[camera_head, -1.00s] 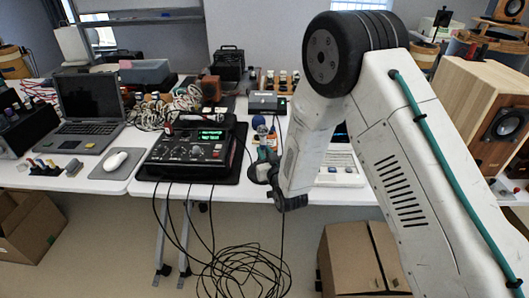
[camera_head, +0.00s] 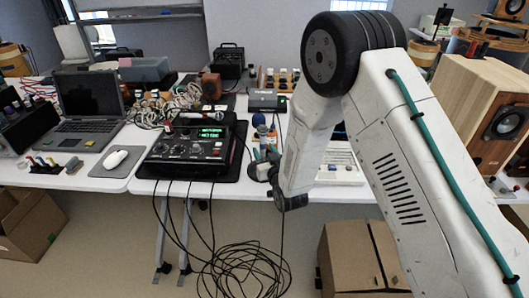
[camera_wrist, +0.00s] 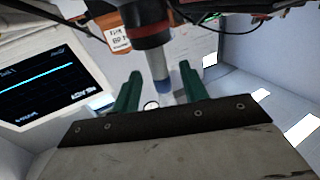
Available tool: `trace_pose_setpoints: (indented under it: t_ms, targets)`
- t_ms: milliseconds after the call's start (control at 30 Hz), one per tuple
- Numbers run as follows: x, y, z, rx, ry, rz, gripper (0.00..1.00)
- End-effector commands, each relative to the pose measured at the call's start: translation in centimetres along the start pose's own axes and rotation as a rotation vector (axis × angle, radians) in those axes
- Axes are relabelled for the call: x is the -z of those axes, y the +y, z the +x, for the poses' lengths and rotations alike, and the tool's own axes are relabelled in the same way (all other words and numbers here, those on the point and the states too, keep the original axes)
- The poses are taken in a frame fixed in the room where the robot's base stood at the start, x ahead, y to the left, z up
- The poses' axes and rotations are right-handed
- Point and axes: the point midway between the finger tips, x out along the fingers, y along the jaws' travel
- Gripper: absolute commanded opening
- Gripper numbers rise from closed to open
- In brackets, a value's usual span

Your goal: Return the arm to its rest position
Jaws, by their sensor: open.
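My gripper (camera_wrist: 160,78) is open, with its two green fingers apart in the wrist view. A dark-bodied thing with a pale shaft and blue tip (camera_wrist: 162,80) shows between and beyond the fingers; I cannot tell whether they touch it. In the head view my arm is bent, with its big black joint high at the right and the pale forearm hanging down over the table's front edge. There my gripper (camera_head: 266,156) is small and partly hidden at the wrist, right of the black console.
The black console (camera_head: 188,150) with a lit green display stands on the white table (camera_head: 120,186). A laptop (camera_head: 92,105) and mouse (camera_head: 116,159) are left. A wooden speaker (camera_head: 470,110) stands right. Cables (camera_head: 245,272) and an open box (camera_head: 28,225) are on the floor. The wrist view shows a screen (camera_wrist: 50,82).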

Motion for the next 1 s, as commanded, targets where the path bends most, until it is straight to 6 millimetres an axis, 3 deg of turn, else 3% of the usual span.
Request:
trace_pose_setpoints:
  t_ms: [400,667,833,1000]
  targets:
    - [0.0,-0.1,-6.2,0.001,-0.001,0.0,0.44]
    - [0.2,0.1,-7.6,-0.001,-0.001,0.001,0.44]
    - [2.2,1.4,-6.8,-0.021,-0.067,0.008,0.44]
    - [6.3,4.4,-6.7,-0.06,-0.232,0.027,0.44]
